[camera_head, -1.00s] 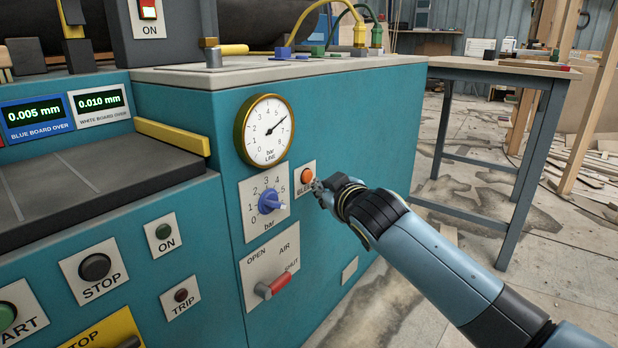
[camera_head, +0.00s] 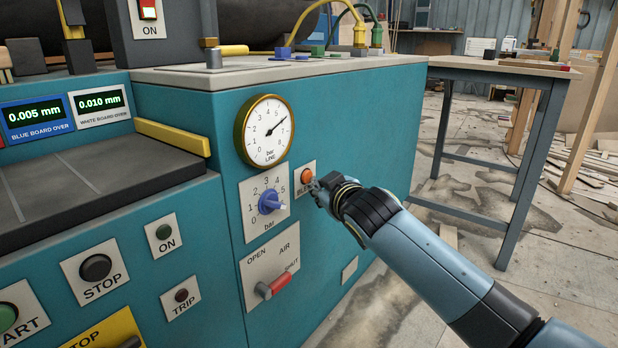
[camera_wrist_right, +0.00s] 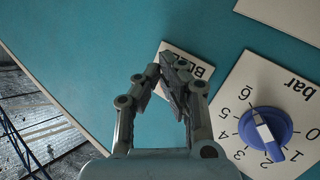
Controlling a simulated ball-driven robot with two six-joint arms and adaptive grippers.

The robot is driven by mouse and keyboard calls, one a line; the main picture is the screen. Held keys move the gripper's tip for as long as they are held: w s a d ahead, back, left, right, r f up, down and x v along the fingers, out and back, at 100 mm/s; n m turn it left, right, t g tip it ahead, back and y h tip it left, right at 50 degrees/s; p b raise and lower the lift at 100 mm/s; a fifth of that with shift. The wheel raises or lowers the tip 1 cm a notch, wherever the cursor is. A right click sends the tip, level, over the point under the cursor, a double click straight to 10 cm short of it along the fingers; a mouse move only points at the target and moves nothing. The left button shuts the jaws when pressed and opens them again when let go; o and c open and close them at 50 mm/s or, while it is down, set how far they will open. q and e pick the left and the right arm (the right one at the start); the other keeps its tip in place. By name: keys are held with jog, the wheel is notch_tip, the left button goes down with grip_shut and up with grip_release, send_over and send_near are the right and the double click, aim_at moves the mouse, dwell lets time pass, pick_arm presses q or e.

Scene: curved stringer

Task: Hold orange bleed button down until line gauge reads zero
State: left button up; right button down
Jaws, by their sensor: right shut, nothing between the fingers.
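The orange bleed button (camera_head: 307,175) sits on a small white plate on the teal machine's front. My right gripper (camera_head: 314,187) is shut and empty, with its tips at the lower right edge of the button. I cannot tell whether they touch it. In the right wrist view, the shut fingers (camera_wrist_right: 171,72) lie over the bleed plate (camera_wrist_right: 200,68) and the button is hidden. The round brass-rimmed line gauge (camera_head: 265,132) is above and left of the button. Its needle points up and right, well above zero. My left gripper is not in view.
Below the gauge is a blue pressure knob (camera_head: 269,202), also in the right wrist view (camera_wrist_right: 265,128). Below it is a red-handled air lever (camera_head: 273,286). Stop, on and trip buttons are at left. A table (camera_head: 500,68) stands at right; the floor before it is open.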

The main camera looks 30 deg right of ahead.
jog(key=shift+w+a, duration=0.2)
jog(key=shift+w, duration=0.25)
dwell(1.5)
dwell(1.1)
jog(key=shift+s, duration=0.15)
jog(key=shift+s+d+p, duration=0.35)
jog(key=shift+s, duration=0.35)
jog(key=shift+s+d+p, duration=0.2)
jog(key=shift+s+d, duration=0.1)
jog(key=shift+s, duration=0.45)
jog(key=shift+s+d+p, duration=0.2)
jog(key=shift+s+d, duration=0.15)
jog(key=shift+s, duration=0.45)
jog(key=shift+s+d+p, duration=0.2)
jog(key=shift+s+d, duration=0.1)
jog(key=shift+s, duration=0.45)
